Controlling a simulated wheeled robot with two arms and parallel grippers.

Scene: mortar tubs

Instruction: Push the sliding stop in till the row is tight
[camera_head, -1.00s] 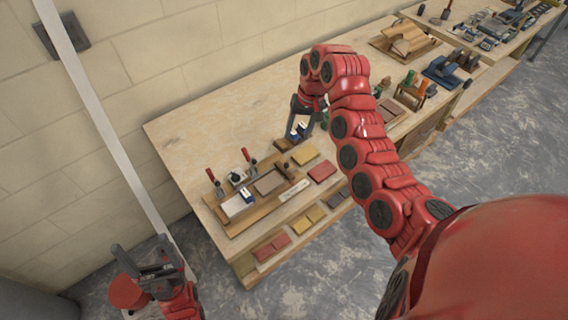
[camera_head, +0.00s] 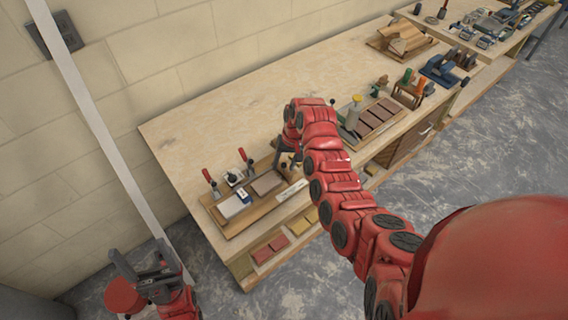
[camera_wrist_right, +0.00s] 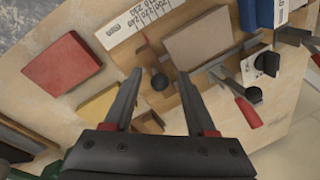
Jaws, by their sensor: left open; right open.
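A wooden fixture board (camera_head: 232,229) lies at the near left of the bench with a pale tile (camera_head: 234,205) and a brown tile (camera_head: 267,183) on it. A small wooden block (camera_wrist_right: 149,122) shows between my fingers. My right gripper (camera_wrist_right: 159,75) is open and empty over the board's end; the head view shows it (camera_head: 287,160) partly hidden by its arm. My left gripper (camera_head: 142,255) is open, off the bench.
Red-handled clamps (camera_head: 209,181) stand along the fixture's back. A printed scale strip (camera_head: 291,191) runs along its front. In the wrist view, a red tile (camera_wrist_right: 62,64) and a yellow tile (camera_wrist_right: 99,103) lie beside the board. The bench's back left (camera_head: 205,125) is clear.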

